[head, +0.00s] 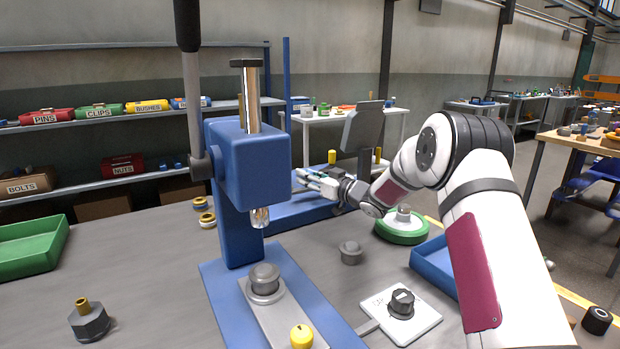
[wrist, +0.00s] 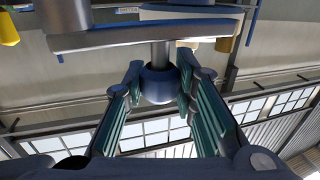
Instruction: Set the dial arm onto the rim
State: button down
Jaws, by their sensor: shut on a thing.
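My gripper (head: 318,181) reaches over the blue fixture base (head: 300,212) behind the press. In the wrist view my gripper (wrist: 160,82) has its teal-padded fingers on either side of a dark round knob (wrist: 158,88) and is shut on it. The knob sits on a short grey stem joined to a long flat bar (wrist: 130,36), which may be the dial arm. In the head view, my gripper hides the knob. I cannot tell which rim is the task's.
A blue press (head: 250,165) stands at centre-left. A tilted grey plate (head: 363,127) and yellow posts (head: 332,157) rise by the fixture. A blue tray (head: 432,262), a black knob on a white plate (head: 401,303) and a green bin (head: 32,248) share the bench.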

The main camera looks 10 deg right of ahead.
jog(key=m+h+b, duration=0.1)
jog(key=w+m+t+h+b, duration=0.1)
jog(key=h, duration=0.1)
jog(key=m+t+h+b, duration=0.1)
jog(key=h, duration=0.1)
jog(key=shift+w+a+f+m+b, duration=0.15)
jog(key=shift+w+f+m+b, duration=0.05)
jog(key=shift+w+m+b, duration=0.15)
jog(key=shift+w+m+t+h+b, duration=0.2)
jog(key=shift+m+h+b, duration=0.15)
jog(key=shift+h+b, duration=0.2)
jog(key=shift+w+m+t+h+b, duration=0.2)
jog(key=shift+m+h+b, duration=0.1)
jog(key=shift+h+b, duration=0.25)
jog(key=shift+r+m+h+b, duration=0.1)
jog(key=shift+m+h+b, duration=0.2)
jog(key=shift+h+b, duration=0.25)
jog(key=shift+w+d+r, duration=0.1)
jog(key=shift+d, duration=0.1)
jog(key=c, duration=1.3)
grip_release()
jog(key=s, duration=0.8)
jog(key=s+d, duration=0.1)
jog(key=s, duration=0.3)
